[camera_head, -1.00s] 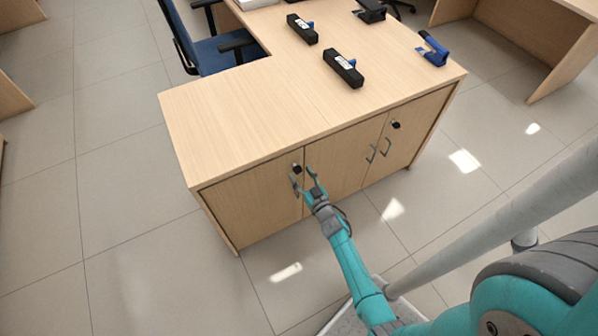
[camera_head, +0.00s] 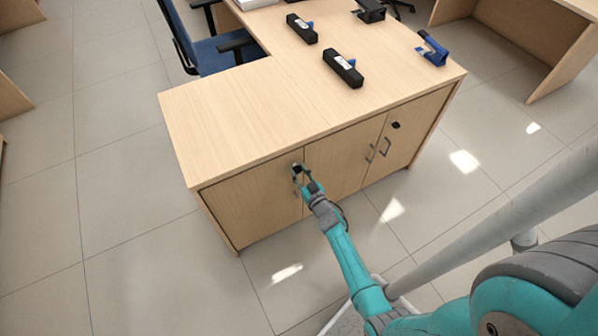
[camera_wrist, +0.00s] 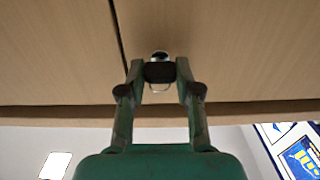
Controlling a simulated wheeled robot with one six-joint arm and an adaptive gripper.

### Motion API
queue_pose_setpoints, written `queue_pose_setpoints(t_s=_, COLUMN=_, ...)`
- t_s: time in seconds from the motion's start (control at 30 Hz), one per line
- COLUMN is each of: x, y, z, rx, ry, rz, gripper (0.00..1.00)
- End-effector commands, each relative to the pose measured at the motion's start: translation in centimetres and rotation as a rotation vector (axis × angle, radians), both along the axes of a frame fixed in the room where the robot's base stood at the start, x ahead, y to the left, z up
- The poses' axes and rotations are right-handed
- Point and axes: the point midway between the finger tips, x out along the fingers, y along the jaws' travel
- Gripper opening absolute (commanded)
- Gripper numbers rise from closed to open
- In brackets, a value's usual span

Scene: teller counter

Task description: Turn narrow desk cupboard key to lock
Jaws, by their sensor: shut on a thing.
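The desk's left cupboard door (camera_head: 250,207) is closed. Its lock is near the door's upper right corner in the head view, mostly hidden by my gripper (camera_head: 304,177). In the wrist view, the black key head (camera_wrist: 160,72) sits between the fingertips of my gripper (camera_wrist: 160,75), with a finger touching each side. The key head lies wide across the picture, with the silver lock (camera_wrist: 160,55) just beyond it and a thin ring (camera_wrist: 160,90) below. My gripper is shut on the key.
Two more closed doors stand to the right, with handles (camera_head: 371,153) and another black lock (camera_head: 396,125). The desktop (camera_head: 235,120) holds two black devices (camera_head: 343,68) and a blue item (camera_head: 432,50). Open tiled floor (camera_head: 120,200) lies to the left.

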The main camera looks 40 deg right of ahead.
Motion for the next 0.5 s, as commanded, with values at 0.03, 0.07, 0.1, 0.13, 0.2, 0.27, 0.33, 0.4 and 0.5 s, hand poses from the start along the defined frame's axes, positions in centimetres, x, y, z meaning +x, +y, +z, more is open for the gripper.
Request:
queue_pose_setpoints(t_s=0.03, x=0.02, y=-0.02, z=0.01, rx=-0.007, ry=0.002, rz=0.0, gripper=0.0)
queue_pose_setpoints(t_s=0.07, x=0.02, y=-0.02, z=0.02, rx=-0.012, ry=0.004, rz=0.0, gripper=0.0)
queue_pose_setpoints(t_s=0.1, x=0.02, y=-0.02, z=0.01, rx=-0.021, ry=0.006, rz=0.0, gripper=0.0)
queue_pose_setpoints(t_s=0.13, x=0.02, y=-0.01, z=0.01, rx=-0.031, ry=0.009, rz=0.0, gripper=0.0)
queue_pose_setpoints(t_s=0.2, x=0.02, y=0.0, z=0.01, rx=-0.058, ry=0.017, rz=0.0, gripper=0.0)
queue_pose_setpoints(t_s=0.27, x=0.03, y=0.01, z=0.01, rx=-0.089, ry=0.026, rz=0.0, gripper=0.0)
queue_pose_setpoints(t_s=0.33, x=0.05, y=0.03, z=0.01, rx=-0.134, ry=0.038, rz=0.0, gripper=0.0)
queue_pose_setpoints(t_s=0.4, x=0.06, y=0.05, z=0.0, rx=-0.185, ry=0.053, rz=0.0, gripper=0.0)
queue_pose_setpoints(t_s=0.5, x=0.06, y=0.08, z=0.0, rx=-0.27, ry=0.078, rz=0.0, gripper=0.0)
